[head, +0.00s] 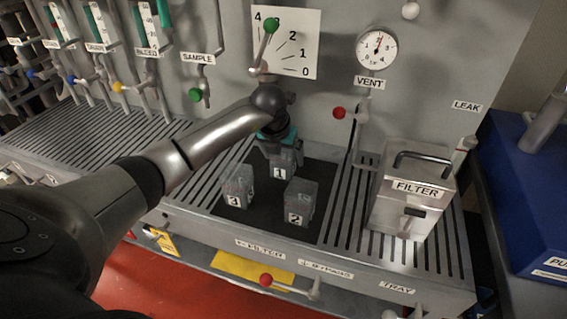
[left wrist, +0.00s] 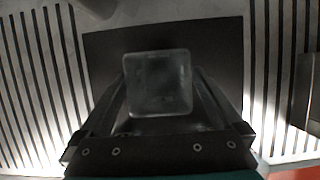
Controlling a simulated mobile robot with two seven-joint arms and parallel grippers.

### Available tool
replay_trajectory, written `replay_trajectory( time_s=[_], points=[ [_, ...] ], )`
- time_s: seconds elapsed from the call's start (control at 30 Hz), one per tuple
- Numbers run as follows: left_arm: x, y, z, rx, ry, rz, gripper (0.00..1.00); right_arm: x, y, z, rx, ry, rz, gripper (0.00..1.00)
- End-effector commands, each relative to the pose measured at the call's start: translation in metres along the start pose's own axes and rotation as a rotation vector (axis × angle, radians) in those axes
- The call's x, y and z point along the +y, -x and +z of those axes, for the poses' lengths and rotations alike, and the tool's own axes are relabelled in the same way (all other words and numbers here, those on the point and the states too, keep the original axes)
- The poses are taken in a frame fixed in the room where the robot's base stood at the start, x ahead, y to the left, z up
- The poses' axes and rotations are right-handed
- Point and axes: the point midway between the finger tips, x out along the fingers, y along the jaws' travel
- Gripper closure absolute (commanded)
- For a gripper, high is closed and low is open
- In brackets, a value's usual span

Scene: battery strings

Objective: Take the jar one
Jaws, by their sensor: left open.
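Jar 1 (head: 281,166) is a small clear square jar with a white "1" label, standing on a dark mat (head: 262,226) at the back of a group of three. My left gripper (head: 277,148) is directly above and around its top, pointing down. In the left wrist view the jar (left wrist: 157,84) shows from above between the two open fingers (left wrist: 162,105); I cannot tell whether they touch it. Jar 3 (head: 238,187) stands front left and jar 2 (head: 299,203) front right on the same mat. My right gripper is not in view.
A metal FILTER box (head: 404,205) with a handle stands on the slatted tray at the right. A panel with a lever (head: 265,45), a round gauge (head: 377,48) and a red-knobbed VENT valve (head: 339,113) rises behind. Slatted surface at the left is clear.

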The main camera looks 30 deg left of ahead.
Motion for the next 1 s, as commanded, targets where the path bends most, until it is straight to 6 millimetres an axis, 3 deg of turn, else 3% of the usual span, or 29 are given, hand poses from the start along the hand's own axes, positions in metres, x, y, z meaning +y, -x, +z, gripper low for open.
replay_trajectory(
  time_s=[0.1, 0.37, 1.0],
  points=[
    [0.0000, -0.0096, 0.0001, 0.000, -0.001, 0.000, 0.00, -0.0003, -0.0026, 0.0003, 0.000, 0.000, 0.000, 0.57],
    [0.0000, -0.0109, 0.0005, -0.001, -0.001, 0.000, 0.00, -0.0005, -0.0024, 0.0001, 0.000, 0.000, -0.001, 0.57],
    [0.0002, -0.0107, 0.0004, -0.001, -0.001, 0.000, 0.71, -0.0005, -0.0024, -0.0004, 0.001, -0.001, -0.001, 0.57]
  ],
)
